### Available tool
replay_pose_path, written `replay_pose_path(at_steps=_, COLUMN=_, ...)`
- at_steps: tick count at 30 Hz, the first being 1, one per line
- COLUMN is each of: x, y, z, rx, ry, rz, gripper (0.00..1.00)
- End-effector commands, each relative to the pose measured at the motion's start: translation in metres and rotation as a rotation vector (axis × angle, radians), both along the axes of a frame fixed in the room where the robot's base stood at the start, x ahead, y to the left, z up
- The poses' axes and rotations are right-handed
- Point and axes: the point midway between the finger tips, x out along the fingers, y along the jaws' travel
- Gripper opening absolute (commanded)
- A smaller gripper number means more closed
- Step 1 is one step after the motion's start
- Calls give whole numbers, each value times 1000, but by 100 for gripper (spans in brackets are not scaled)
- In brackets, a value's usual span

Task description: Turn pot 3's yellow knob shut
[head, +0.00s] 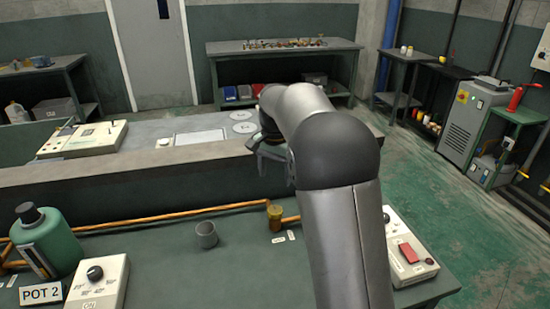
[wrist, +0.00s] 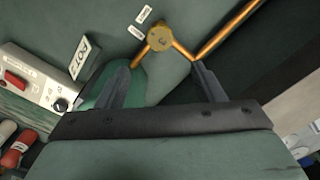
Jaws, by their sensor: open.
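The yellow knob (head: 274,213) sits on a copper pipe at the middle of the bench in the head view, beside two small white labels. What looks like the same knob shows in the wrist view (wrist: 159,40), top centre, brassy and round. My gripper (wrist: 160,66) is open and empty, its fingers spread to either side of the knob's line, with the knob past the tips. In the head view my gripper (head: 268,150) is partly hidden by my arm, above and behind the knob. A green pot (wrist: 127,88) stands behind the left finger; its sign (wrist: 84,58) reads POT, its number unclear.
Pot 2's green canister (head: 45,240) and a white control box (head: 98,283) are at far left. A box with a red switch (head: 408,252) is at right. The raised grey ledge (head: 130,172) runs behind.

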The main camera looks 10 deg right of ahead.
Motion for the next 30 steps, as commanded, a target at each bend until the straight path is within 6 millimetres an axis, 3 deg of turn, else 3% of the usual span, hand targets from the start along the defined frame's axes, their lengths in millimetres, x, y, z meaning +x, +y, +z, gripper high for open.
replay_pose_path(at_steps=3, x=1, y=0, z=25, rx=-1, ry=-4, rz=-1, gripper=62)
replay_pose_path(at_steps=9, x=0, y=0, z=47, rx=-1, ry=-1, rz=-1, gripper=62)
replay_pose_path(at_steps=23, x=-4, y=-1, z=51, rx=1, ry=0, rz=8, gripper=62)
replay_pose_path(at_steps=26, x=-25, y=-2, z=52, rx=9, ry=-2, rz=55, gripper=62)
replay_pose_path(at_steps=30, x=-88, y=-1, z=46, rx=27, ry=-10, rz=205, gripper=62)
